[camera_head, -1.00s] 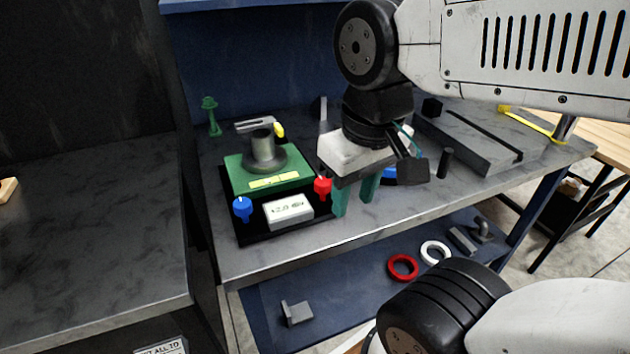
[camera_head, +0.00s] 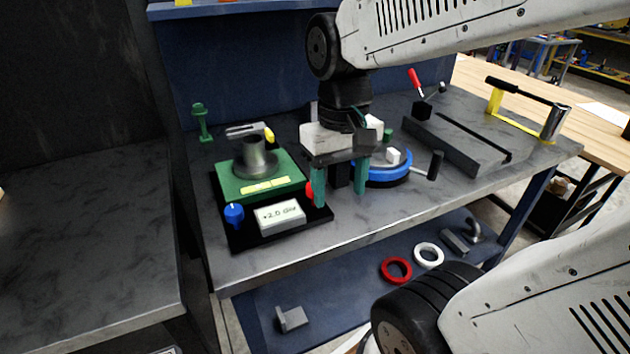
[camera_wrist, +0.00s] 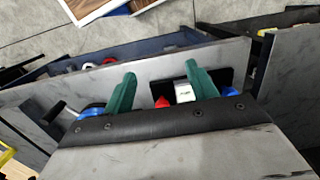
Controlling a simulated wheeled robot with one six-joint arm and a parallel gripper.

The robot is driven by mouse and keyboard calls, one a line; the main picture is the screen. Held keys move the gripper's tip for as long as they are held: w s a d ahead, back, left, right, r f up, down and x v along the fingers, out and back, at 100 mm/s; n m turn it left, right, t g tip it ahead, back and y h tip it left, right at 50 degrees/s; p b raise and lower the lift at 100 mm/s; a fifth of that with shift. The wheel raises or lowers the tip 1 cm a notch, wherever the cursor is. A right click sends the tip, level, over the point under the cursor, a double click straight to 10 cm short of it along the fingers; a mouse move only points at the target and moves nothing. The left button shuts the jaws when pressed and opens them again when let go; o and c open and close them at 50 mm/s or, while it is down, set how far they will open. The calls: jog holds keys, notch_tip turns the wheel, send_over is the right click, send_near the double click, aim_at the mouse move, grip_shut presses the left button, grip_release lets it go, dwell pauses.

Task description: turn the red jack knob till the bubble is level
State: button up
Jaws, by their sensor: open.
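The green tilting positioner (camera_head: 233,187) with a grey cylinder (camera_head: 255,155) on top sits on a black base on the grey bench. A white readout box (camera_head: 281,217) at its front shows about +2.0 div. The yellow vial strip (camera_head: 264,187) is too small to show the bubble. The red jack knob (camera_head: 309,192) is at the base's right, partly hidden behind a green finger. My gripper (camera_head: 340,190) is open, its fingers pointing down, just right of the knob. In the wrist view the red knob (camera_wrist: 162,102) lies between the two fingers, nearer the left one.
A blue knob (camera_head: 233,214) is at the base's left front. A blue round fixture (camera_head: 385,175) stands right of my gripper. A grey rail block (camera_head: 455,143) and a yellow-framed item (camera_head: 515,125) are farther right. The front bench strip is clear.

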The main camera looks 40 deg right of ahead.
jog(key=w+d+f+m+g+y, duration=0.1)
jog(key=w+d+f+m+y, duration=0.1)
jog(key=w+d+m, duration=0.45)
jog(key=w+d+f+m+g+y, duration=0.1)
jog(key=w+d+f+m, duration=0.15)
jog(key=w, duration=0.75)
jog(key=x, duration=0.7)
jog(key=shift+a+f, duration=0.15)
jog(key=shift+a, duration=0.3)
jog(key=c, duration=1)
